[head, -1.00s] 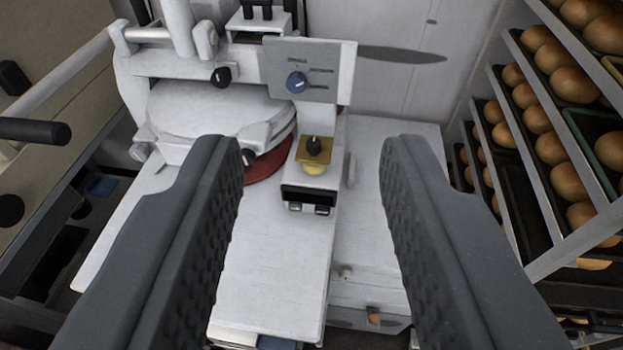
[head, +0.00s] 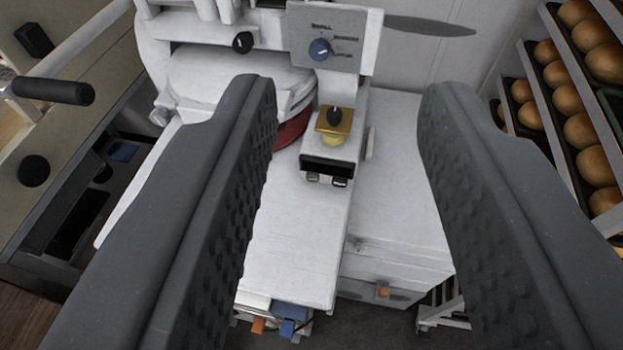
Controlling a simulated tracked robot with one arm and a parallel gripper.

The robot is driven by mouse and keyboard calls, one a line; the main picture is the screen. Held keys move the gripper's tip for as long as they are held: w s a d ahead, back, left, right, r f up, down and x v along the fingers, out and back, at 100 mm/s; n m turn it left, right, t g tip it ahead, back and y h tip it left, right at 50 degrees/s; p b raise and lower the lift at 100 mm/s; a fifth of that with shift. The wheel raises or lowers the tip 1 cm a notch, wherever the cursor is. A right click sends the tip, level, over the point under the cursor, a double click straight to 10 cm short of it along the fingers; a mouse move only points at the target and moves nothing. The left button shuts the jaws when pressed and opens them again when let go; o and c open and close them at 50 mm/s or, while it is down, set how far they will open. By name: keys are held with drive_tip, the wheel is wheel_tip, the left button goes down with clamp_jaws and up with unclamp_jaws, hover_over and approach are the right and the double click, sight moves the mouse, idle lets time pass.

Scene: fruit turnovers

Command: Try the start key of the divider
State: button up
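The divider (head: 240,78) is a white machine with a round head at the back left and a blue selector knob (head: 319,49) on an upright panel. A small control box (head: 328,150) stands at its front right, with a dark display and two small keys below. The left key is green (head: 313,177) and the right key is dark (head: 340,182); their lettering is too small to read. A yellow plate with a black knob (head: 334,118) sits on top of the box. My gripper (head: 347,95) is open and empty, its fingers on either side of the box in the view, touching nothing visible.
Racks of round buns (head: 572,100) stand at the right. A white cabinet top (head: 395,170) beside the divider is bare. The divider's front surface (head: 290,240) is clear. A beige machine with black handles (head: 50,92) stands at the left.

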clamp_jaws()
idle(1.6)
